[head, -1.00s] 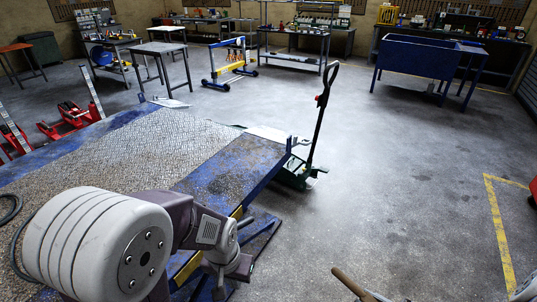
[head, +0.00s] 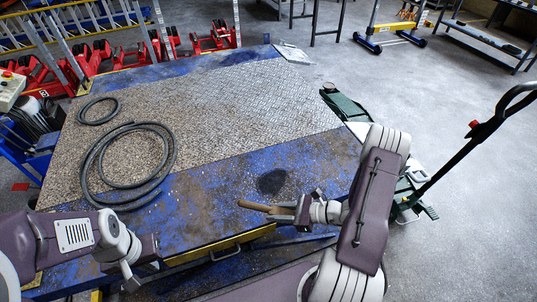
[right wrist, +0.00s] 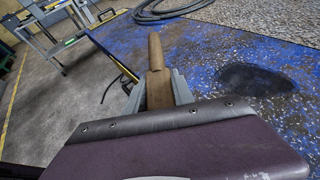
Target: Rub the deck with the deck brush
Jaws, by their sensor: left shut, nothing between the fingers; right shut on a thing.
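The deck (head: 215,205) is a large blue platform with worn paint and a grey tread-plate strip, filling the middle of the head view. A dark round patch (head: 272,181) lies on its blue part and also shows in the right wrist view (right wrist: 252,82). My right gripper (head: 284,212) is shut on the deck brush (head: 256,207), over the deck's near right part. The brush's brown wooden handle (right wrist: 156,55) sticks out between the fingers; its bristles are hidden. I cannot tell whether it touches the deck. My left gripper (head: 131,279) is shut and empty by the near left edge.
Coiled black hose (head: 124,165) lies on the deck's left part. A green trolley jack (head: 345,107) stands beyond the right edge, its long black handle (head: 470,150) rising at the right. Red stands (head: 105,55) line the far left. Open floor lies at the right.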

